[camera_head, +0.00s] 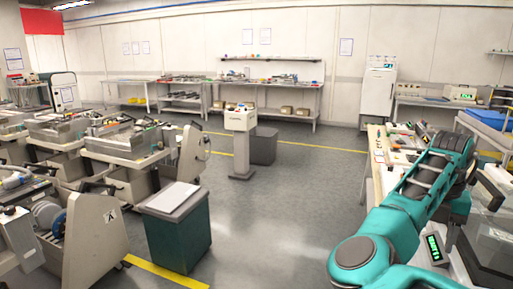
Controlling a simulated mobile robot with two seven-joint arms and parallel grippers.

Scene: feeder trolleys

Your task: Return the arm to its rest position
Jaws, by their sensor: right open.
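My right arm, teal with dark grey joints, reaches in from the bottom right, over the workbench (376,172) on the right. It bends near the top of that bench, and its teal wrist turns down on the far right. My right gripper (463,228) is open at the end of this wrist, low over the bench side. My left gripper and left arm are not in view.
Feeder trolleys (98,235) stand on the left. A dark green bin (180,240) with a pale top stands near the front. A grey pedestal (242,145) stands mid-floor beside a dark bin (263,147). The grey floor (285,205) in the middle is free.

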